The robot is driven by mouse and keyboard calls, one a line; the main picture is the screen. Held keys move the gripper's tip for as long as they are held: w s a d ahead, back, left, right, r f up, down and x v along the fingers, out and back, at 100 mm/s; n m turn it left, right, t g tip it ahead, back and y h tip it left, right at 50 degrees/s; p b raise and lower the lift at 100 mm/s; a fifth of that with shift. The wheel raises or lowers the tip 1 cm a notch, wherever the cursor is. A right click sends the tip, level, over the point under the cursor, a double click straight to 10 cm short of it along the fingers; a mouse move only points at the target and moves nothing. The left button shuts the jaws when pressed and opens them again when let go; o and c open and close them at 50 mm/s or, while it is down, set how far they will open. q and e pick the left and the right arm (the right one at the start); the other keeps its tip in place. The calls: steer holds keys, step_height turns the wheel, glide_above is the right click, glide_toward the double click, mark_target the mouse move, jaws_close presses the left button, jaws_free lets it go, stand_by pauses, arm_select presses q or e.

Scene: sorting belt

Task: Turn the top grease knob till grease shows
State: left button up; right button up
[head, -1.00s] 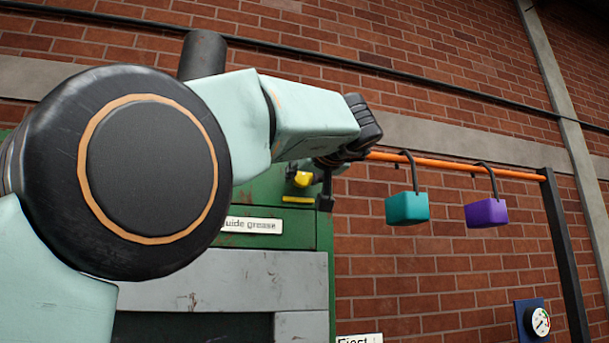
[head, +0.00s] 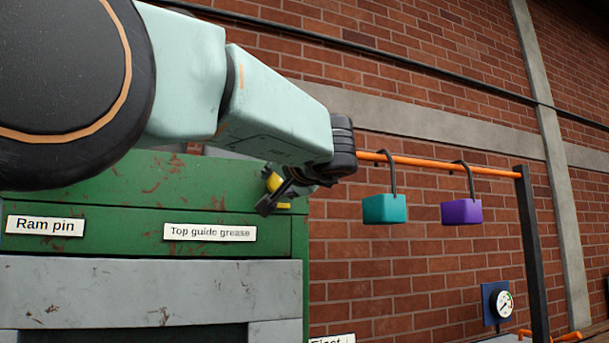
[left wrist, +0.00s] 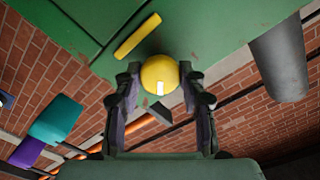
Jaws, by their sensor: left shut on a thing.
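The yellow grease knob (head: 273,182) sits on the green machine top above the label "Top guide grease" (head: 210,232). My left gripper (head: 268,197) reaches it from the right and partly hides it. In the left wrist view the round knob (left wrist: 160,75) is between the two fingers of my left gripper (left wrist: 159,88), which is shut on it. I cannot make out any grease. My right gripper is not in view.
A teal block (head: 385,209) and a purple block (head: 461,212) hang by hooks from an orange rail (head: 440,163) right of the machine. A gauge (head: 501,304) is at lower right. A dark cylinder (left wrist: 281,65) stands near the knob.

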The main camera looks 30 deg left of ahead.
arm_select(q)
steer(key=m, duration=0.4)
steer(key=shift+r, duration=0.1)
steer(key=shift+m+p, duration=0.35)
steer(key=shift+m, duration=1.35)
steer(key=o, duration=1.1)
steer(key=shift+w, duration=0.15)
steer(key=shift+o, duration=0.2)
steer(key=shift+d, duration=0.1)
